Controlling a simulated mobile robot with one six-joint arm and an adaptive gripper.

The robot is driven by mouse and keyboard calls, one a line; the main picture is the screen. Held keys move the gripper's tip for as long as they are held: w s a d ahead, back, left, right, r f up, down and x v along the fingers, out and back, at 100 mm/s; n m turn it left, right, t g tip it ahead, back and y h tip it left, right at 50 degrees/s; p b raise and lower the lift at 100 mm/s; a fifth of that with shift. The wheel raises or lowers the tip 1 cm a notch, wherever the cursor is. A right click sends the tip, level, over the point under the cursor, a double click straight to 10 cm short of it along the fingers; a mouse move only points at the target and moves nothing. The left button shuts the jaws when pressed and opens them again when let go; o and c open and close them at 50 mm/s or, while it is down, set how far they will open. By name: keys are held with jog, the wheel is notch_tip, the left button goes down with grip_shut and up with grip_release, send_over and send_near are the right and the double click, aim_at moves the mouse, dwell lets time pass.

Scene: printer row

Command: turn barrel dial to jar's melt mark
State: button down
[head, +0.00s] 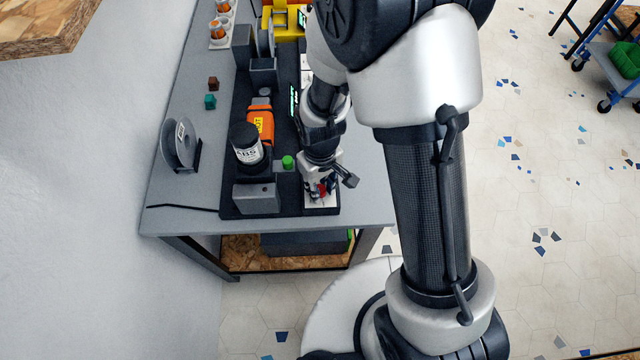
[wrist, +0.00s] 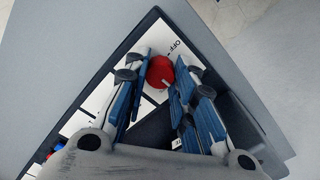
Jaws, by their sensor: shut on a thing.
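A red dial (wrist: 160,71) with a pale pointer line sits on a white panel (wrist: 100,97), beside the printed word OFF. My gripper (wrist: 162,78) is shut on this dial, one blue-padded finger on each side. In the head view my gripper (head: 322,188) is at the near end of the machine row, and the dial is mostly hidden. A jar with a white label reading ABS (head: 247,151) stands on the dark machine left of my gripper. Its melt mark is too small to read. Other marks around the dial are hidden by my fingers.
An orange unit (head: 260,122) is behind the jar, and a green button (head: 288,162) lies between jar and gripper. The table's near left area is mostly clear.

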jog(key=m, duration=0.5)
jog(key=shift+m, duration=0.3)
jog(key=m, duration=1.5)
jog(key=shift+m, duration=0.3)
jog(key=c, duration=1.3)
grip_release()
jog(key=shift+r, duration=0.1)
